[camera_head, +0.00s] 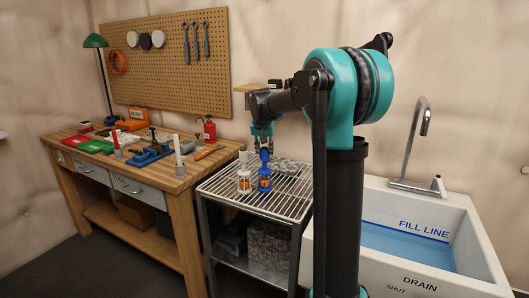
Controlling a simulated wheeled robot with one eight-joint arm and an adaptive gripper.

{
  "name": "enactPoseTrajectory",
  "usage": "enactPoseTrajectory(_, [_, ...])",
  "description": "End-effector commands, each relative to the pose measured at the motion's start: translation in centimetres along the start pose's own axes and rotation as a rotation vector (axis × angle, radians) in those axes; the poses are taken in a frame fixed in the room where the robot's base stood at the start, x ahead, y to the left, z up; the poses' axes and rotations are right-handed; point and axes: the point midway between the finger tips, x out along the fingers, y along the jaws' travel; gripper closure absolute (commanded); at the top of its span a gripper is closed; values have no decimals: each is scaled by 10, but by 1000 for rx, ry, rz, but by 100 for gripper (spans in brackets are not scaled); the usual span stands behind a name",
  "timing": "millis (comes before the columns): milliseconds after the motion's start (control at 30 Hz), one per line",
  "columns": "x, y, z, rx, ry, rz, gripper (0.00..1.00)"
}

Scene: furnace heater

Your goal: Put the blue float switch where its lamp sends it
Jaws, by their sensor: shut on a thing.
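I cannot make out a lit lamp on the blue switch.
The wire rack (295,205) stands between the wooden workbench (180,185) and the white sink (470,235), which holds water below a fill line. A blue tool (150,156), a red bottle (208,130) and a green desk lamp (95,41) crowd the bench.

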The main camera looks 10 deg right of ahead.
Motion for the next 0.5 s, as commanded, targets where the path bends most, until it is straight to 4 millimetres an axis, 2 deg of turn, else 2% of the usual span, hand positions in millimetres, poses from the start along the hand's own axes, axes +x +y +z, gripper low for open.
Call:
enactPoseTrajectory(33, [1,0,0,0,0,0,69])
enactPoseTrajectory(200, [1,0,0,0,0,0,51])
enactPoseTrajectory(500, [-1,0,0,0,0,0,51])
